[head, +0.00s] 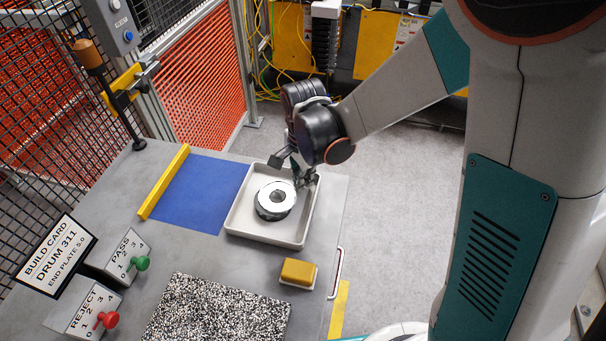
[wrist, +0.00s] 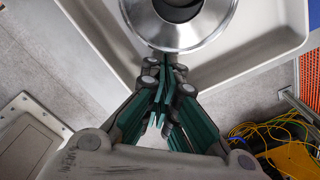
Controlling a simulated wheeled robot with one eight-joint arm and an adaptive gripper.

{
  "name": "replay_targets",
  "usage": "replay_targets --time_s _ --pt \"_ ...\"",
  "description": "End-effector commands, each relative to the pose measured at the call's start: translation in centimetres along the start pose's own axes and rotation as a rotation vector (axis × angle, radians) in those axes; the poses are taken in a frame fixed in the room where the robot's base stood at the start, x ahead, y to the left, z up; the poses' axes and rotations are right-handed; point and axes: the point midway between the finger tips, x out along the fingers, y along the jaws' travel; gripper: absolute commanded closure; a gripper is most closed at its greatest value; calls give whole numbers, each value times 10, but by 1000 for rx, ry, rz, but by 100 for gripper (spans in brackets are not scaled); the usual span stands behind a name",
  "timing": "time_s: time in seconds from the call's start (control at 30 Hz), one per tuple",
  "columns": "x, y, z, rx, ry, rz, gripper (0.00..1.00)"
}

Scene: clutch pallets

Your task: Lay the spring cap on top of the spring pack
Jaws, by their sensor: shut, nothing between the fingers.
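A silver ring-shaped disc (head: 265,191) with a hole in its middle lies flat on top of a darker round stack (head: 268,215) in the light grey tray (head: 264,239). The disc looks like the spring cap and the stack like the spring pack, though little of the stack shows. The disc's bright rim also shows at the top of the wrist view (wrist: 165,34), cut off by the frame. My gripper (head: 304,179) is at the far right side of the disc, over the tray. Its fingers (wrist: 165,65) are together and empty, close to the disc's rim; I cannot tell whether they touch it.
A blue mat (head: 202,190) and a yellow bar (head: 164,183) lie left of the tray. A yellow block (head: 298,271) sits in front of it, near a speckled mat (head: 218,312). Open floor lies right of the table.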

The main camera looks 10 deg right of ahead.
Motion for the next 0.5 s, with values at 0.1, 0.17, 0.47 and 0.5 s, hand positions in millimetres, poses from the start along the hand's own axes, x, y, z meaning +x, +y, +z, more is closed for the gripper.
replay_targets --time_s 0.1,0.17,0.47,0.5 --pt "0 0 0 0 0 0 100" --pt "0 0 0 0 0 0 100" --pt "0 0 17 -3 0 0 100" --pt "0 0 19 -2 0 0 100"
